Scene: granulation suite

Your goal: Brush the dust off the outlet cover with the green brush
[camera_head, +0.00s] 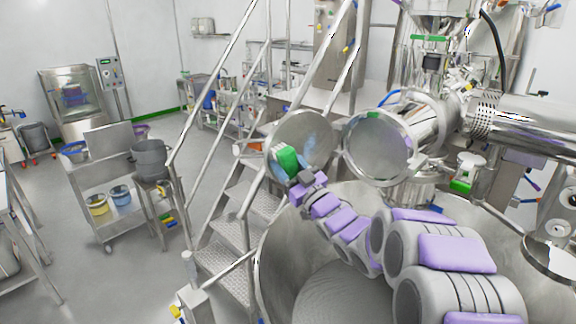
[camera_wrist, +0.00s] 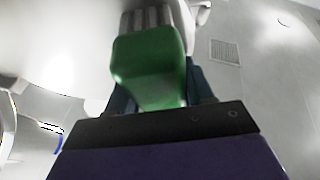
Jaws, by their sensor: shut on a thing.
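The outlet cover (camera_head: 318,135) is a round metal disc swung open beside the round mouth of the outlet (camera_head: 378,147). A bluish smear, perhaps dust, shows on its face. My gripper (camera_head: 302,182) is in front of the cover's lower left part, shut on the green brush (camera_head: 286,160). In the wrist view the brush (camera_wrist: 150,68) sits between the dark fingers of my gripper (camera_wrist: 160,98), its grey bristles pointing up the picture, away from the gripper. I cannot tell whether the bristles touch the cover. The brush and gripper hide part of the cover.
A large steel bowl (camera_head: 268,275) lies below my arm. Metal stairs with rails (camera_head: 222,230) stand just left of the cover. A steel cart (camera_head: 110,178) with buckets is farther left. Machine pipes (camera_head: 520,118) fill the right. Open floor shows at left.

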